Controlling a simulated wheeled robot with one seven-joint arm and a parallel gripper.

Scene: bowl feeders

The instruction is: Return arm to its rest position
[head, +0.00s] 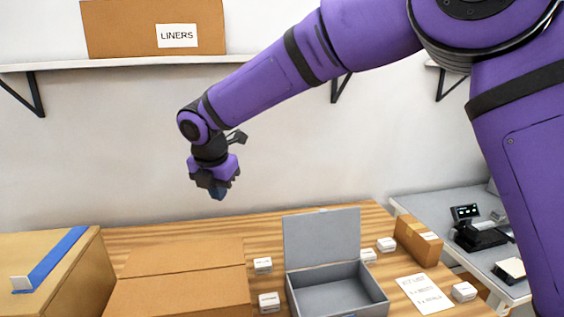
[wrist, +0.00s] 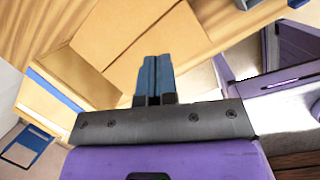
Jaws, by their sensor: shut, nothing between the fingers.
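My purple arm reaches across the head view from the upper right. My gripper (head: 218,193) hangs at its end, pointing down, above the back of the wooden table (head: 180,232) and in front of the wall. In the wrist view the two blue fingers (wrist: 154,75) are together with nothing between them. The gripper is clear of the table and touches nothing that I can see.
Below stand a cardboard box (head: 185,285) and an open grey box (head: 338,292) with its lid up. Small white-labelled blocks, a brown box (head: 418,241) and a paper list (head: 421,294) lie nearby. A shelf (head: 130,62) holds the LINERS box (head: 120,28). A grey side table (head: 420,203) stands right.

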